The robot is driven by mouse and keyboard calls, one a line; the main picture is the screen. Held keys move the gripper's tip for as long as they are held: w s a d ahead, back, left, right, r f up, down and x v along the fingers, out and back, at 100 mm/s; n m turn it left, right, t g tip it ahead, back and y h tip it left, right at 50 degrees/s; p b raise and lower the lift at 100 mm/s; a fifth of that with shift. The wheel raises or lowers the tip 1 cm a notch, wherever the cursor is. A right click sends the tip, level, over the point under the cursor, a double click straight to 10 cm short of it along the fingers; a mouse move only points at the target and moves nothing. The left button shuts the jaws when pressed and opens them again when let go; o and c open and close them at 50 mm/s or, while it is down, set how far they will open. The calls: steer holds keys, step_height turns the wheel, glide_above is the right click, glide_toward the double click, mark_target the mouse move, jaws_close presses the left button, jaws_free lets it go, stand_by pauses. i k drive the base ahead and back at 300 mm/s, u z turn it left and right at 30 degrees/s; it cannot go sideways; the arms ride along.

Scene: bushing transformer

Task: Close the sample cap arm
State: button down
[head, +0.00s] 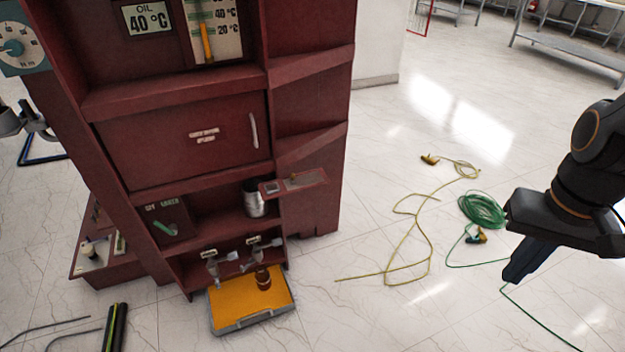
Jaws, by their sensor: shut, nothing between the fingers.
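A dark red transformer cabinet (185,90) stands at the left of the head view. A flat reddish arm or plate (305,181) sticks out to the right from its lower opening, swung out past the cabinet's edge; it looks like the sample cap arm. A metal cylinder (254,205) stands on the shelf just left of it. My gripper (516,272) is at the far right, pointing down, shut and empty. It is well apart from the plate, with open floor behind the gap.
Two taps (213,264) sit low on the cabinet above a yellow-topped tray (235,305) holding a brown bottle (263,278). A yellow cable (430,240) and a green coiled cable (482,210) lie on the floor. A closed door (180,145) with a handle is above the shelf.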

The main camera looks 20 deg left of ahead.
mark_target(251, 260)
steer(key=u, duration=1.7)
steer(key=k, duration=0.4)
steer(key=z, duration=0.5)
